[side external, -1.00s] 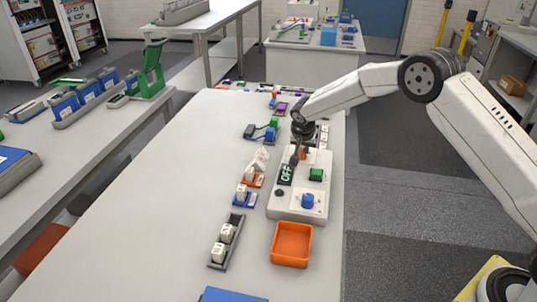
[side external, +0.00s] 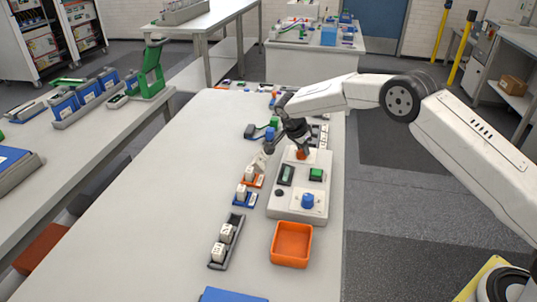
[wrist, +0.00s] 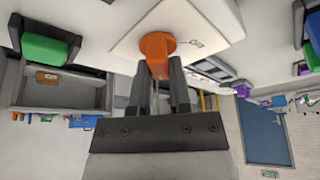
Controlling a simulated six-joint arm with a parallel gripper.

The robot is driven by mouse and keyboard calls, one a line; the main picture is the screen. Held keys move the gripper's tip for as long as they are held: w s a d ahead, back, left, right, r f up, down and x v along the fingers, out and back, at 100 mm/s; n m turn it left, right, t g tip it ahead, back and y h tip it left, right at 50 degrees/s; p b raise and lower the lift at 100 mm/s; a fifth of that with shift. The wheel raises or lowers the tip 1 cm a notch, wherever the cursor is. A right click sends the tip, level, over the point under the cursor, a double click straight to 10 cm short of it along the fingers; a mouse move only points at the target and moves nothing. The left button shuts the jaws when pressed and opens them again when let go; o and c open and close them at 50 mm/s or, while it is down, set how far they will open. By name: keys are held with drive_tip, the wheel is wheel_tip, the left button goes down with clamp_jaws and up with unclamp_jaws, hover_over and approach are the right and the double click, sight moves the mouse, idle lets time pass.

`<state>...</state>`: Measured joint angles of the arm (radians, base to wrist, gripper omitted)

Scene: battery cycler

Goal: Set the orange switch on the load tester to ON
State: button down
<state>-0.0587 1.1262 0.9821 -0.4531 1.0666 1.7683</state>
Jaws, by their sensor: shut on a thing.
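The load tester (side external: 277,211) is a pale box on the long white table. Its orange switch (side external: 302,155) sits on a white plate near the far end of the box and is mostly hidden by my gripper (side external: 299,146). In the wrist view the orange switch (wrist: 157,44) has a round base and a handle between the two dark fingers of my gripper (wrist: 160,74). The gripper is shut on that handle. The tester's small display (side external: 286,174) is dark with a greenish patch, and I cannot read a word on it.
A green button (side external: 316,174) and a blue knob (side external: 308,200) are on the same box. An orange tray (side external: 291,245) stands at its near end. Small holders with white blocks (side external: 226,233) stand to its left. The table's left part is clear.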

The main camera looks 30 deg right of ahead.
idle(0.4)
drive_tip(key=c, duration=0.6)
unclamp_jaws()
drive_tip(key=shift+o, duration=0.2)
drive_tip(key=shift+r, duration=0.1)
drive_tip(key=v, duration=0.7)
drive_tip(key=shift+a+r, duration=0.2)
drive_tip(key=shift+r, duration=0.1)
drive_tip(key=shift+s, duration=0.1)
